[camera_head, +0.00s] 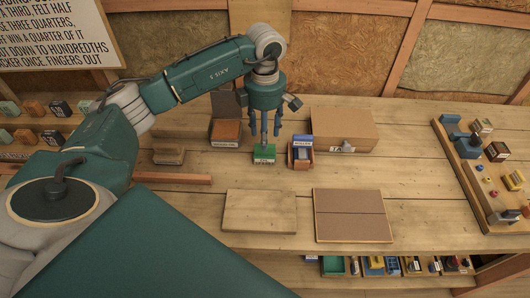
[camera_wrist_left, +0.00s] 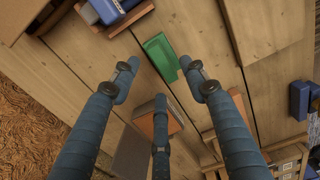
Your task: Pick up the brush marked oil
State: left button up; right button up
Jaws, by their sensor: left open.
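My left gripper (camera_head: 264,137) comes down from above with its three fingers spread and empty. Below it on the bench is a small green block (camera_head: 264,153) with a white label too small to read. In the left wrist view the green block (camera_wrist_left: 161,57) lies beyond the fingertips, apart from them, near the middle top. My left gripper (camera_wrist_left: 160,90) is open in that view. I cannot make out the word oil on anything. A wooden block (camera_head: 169,155), possibly a brush, lies left of the gripper. My right gripper is not in view.
An open box with an orange block (camera_head: 226,131) stands left of the green block. An orange tray with a blue item (camera_head: 301,152) stands right. A cardboard box (camera_head: 343,129) is behind. Two flat boards (camera_head: 260,211) (camera_head: 352,214) lie in front. A tool board (camera_head: 465,148) is far right.

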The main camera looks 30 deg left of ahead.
aim_at(265, 153)
pick_arm(q)
notch_tip(265, 153, down, 4)
jog(key=shift+s+f+p, duration=0.1)
jog(key=shift+f+p, duration=0.05)
jog(key=shift+p, duration=1.1)
jog(key=shift+f, duration=0.55)
grip_shut()
